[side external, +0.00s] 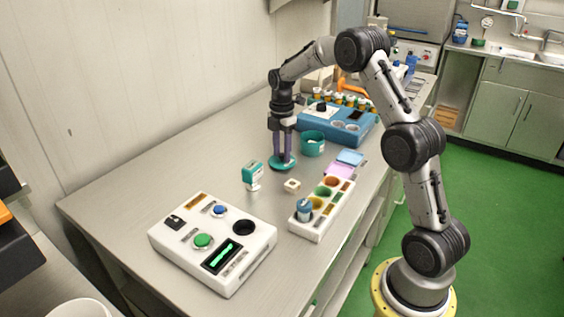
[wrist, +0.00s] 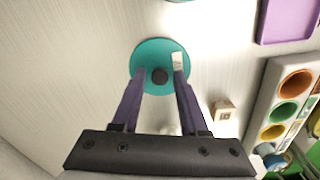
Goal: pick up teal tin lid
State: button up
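The teal tin lid (side external: 273,160) lies on the table to the left of the teal tin. In the wrist view it is a round teal disc (wrist: 150,50) with a dark knob (wrist: 160,76) at its middle and a pale patch near its right side. My gripper (side external: 283,154) points down over the lid. In the wrist view its two purple fingers (wrist: 160,74) stand apart, one on each side of the knob, with gaps showing between. Whether the fingertips touch the lid cannot be told.
The teal tin (side external: 312,147) stands just right of the lid. A teal-and-white stamp-like item (side external: 252,175), a small cream block (side external: 292,185) and a white tray with coloured cups (side external: 315,223) are nearby. A white control panel (side external: 190,252) lies in front. The table's left side is clear.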

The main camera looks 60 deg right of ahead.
grip_shut()
jog(key=shift+r, duration=0.1)
